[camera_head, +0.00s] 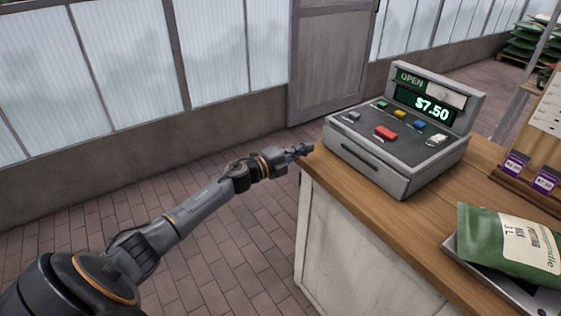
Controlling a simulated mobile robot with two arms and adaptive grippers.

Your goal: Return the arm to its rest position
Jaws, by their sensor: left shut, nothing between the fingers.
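My left arm reaches in from the lower left, stretched out toward the counter. My right gripper is not in view.
A green bag of potting mix (490,240) lies on a grey tray or scale (480,275) on the counter. A wooden display (540,130) with purple-labelled items stands at the right. Brick floor (190,225) left of the counter is clear. A grey door (330,60) is behind.

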